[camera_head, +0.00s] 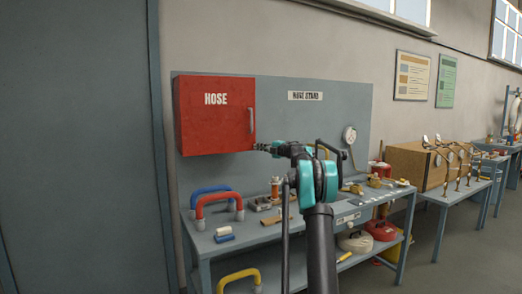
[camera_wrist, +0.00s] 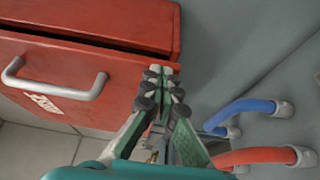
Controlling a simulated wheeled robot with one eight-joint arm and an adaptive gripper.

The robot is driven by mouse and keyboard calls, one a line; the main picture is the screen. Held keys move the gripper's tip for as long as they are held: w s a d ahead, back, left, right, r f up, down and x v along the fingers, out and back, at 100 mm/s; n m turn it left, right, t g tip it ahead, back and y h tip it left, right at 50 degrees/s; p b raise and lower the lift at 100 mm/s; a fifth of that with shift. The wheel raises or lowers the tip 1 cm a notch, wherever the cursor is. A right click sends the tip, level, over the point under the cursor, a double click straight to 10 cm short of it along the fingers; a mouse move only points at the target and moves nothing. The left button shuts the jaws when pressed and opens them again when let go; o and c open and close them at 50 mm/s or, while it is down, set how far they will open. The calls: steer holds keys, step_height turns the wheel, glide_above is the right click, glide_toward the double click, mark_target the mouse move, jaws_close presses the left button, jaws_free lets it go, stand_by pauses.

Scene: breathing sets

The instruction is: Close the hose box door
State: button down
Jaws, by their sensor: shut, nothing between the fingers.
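The red hose box (camera_head: 205,130) is mounted on the grey panel, with "HOSE" on its door (camera_head: 215,115) and a grey handle (camera_head: 251,121) near the door's right edge. The door looks almost flush in the head view. In the wrist view a dark gap shows between the door (camera_wrist: 60,70) and the box body (camera_wrist: 120,22), so it seems slightly ajar. My gripper (camera_head: 262,147) is shut and empty at the box's lower right corner. In the wrist view its fingertips (camera_wrist: 160,80) are beside the door's corner; contact is unclear. The handle (camera_wrist: 55,85) is apart from the fingers.
A workbench (camera_head: 270,234) below carries a red hose loop (camera_head: 217,197), a blue hose loop (camera_head: 208,189) and several small parts. A wooden box (camera_head: 410,165) stands on another table at right.

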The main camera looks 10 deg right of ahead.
steer(key=shift+w+a+r, duration=0.15)
steer(key=shift+w, duration=1.05)
steer(key=shift+w+a, duration=0.1)
steer(key=shift+a, duration=0.05)
